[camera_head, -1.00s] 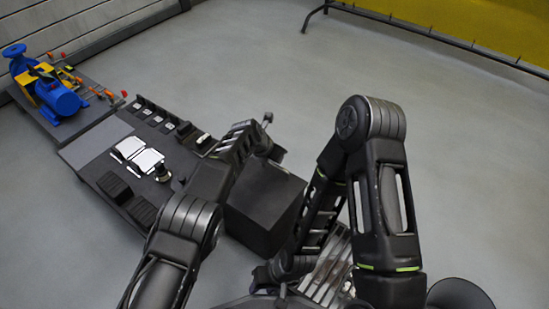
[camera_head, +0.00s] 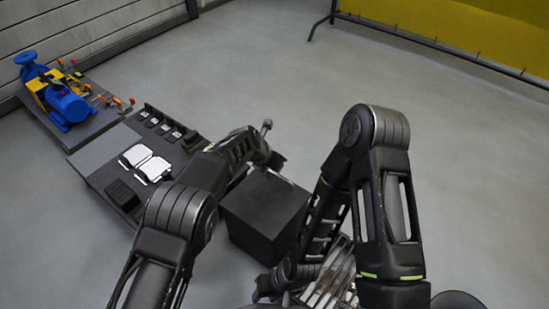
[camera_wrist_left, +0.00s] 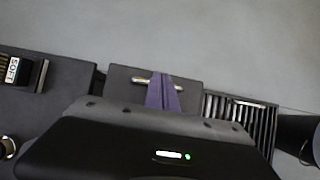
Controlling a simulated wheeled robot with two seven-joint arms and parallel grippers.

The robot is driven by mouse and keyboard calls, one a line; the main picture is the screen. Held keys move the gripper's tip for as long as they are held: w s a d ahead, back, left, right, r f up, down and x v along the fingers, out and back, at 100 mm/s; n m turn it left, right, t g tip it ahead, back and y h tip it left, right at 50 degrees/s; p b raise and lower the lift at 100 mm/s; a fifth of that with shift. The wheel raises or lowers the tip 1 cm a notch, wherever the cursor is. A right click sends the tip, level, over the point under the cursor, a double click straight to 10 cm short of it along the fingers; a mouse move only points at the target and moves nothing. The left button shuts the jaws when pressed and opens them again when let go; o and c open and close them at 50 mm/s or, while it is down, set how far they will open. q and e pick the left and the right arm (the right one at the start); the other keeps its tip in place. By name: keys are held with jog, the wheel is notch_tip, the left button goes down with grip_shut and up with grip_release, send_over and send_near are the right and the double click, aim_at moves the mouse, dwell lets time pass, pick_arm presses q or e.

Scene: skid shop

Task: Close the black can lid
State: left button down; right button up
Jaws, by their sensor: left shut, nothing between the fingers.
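The black can (camera_head: 262,218) is a dark box on the floor beside the bench, right of my left arm. Its top looks dark and flat; I cannot tell how far the lid stands open. My left gripper (camera_head: 268,155) is above the can's far side, its fingertips unclear there. In the left wrist view, its purple fingers (camera_wrist_left: 164,95) are shut and empty, in front of a dark panel (camera_wrist_left: 125,84) with a shiny handle (camera_wrist_left: 172,83). Whether they touch it is unclear. My right gripper (camera_head: 276,284) is low in front of the can; its jaw state is unclear.
A dark bench (camera_head: 103,165) with white pads (camera_head: 153,168) lies left of the can, partly behind my left arm. A yellow screen (camera_head: 470,35) is at the back right. Open grey floor lies behind the can.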

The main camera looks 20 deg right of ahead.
pick_arm(q)
jog(key=v, duration=0.3)
jog(key=shift+p, duration=0.4)
jog(key=shift+s+a, duration=0.1)
